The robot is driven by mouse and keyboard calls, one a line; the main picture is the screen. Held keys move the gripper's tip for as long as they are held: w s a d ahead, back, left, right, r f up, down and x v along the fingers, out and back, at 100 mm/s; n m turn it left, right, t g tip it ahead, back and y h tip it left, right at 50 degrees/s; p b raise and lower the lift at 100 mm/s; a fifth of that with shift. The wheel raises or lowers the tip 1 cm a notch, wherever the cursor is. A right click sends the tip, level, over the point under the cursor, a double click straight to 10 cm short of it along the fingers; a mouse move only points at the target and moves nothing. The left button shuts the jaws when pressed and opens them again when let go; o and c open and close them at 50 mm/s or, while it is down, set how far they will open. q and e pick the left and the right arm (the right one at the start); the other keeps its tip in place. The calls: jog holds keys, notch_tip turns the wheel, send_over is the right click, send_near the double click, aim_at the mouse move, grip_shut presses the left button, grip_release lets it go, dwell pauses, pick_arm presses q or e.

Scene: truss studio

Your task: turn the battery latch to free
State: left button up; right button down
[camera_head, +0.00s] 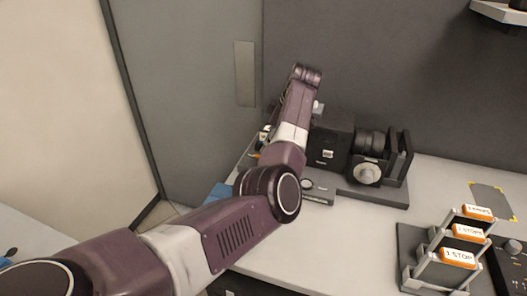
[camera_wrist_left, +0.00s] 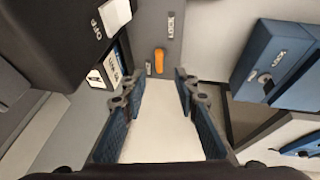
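The battery latch is a small orange lever (camera_wrist_left: 159,61) on a grey plate (camera_wrist_left: 160,35) in the left wrist view. One label (camera_wrist_left: 171,27) sits above it and another (camera_wrist_left: 149,86) below; the lever lies roughly along the line between them. My left gripper (camera_wrist_left: 155,95) is open, its two blue-padded fingers apart, with nothing between them but the pale bench beyond. The lever lies just ahead of the fingertips, with no visible contact. In the head view my left arm hides most of this spot, and its gripper is hidden too. My right gripper is not in view.
A dark camera-like body (camera_head: 330,140) with a round lens part (camera_head: 369,145) stands on a plate at the back of the bench. A rack with orange-labelled pieces (camera_head: 459,257) stands front right. A blue box (camera_wrist_left: 275,55) is right of the fingers. The front bench middle is clear.

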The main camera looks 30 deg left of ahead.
pick_arm(q)
jog(key=shift+v, duration=2.05)
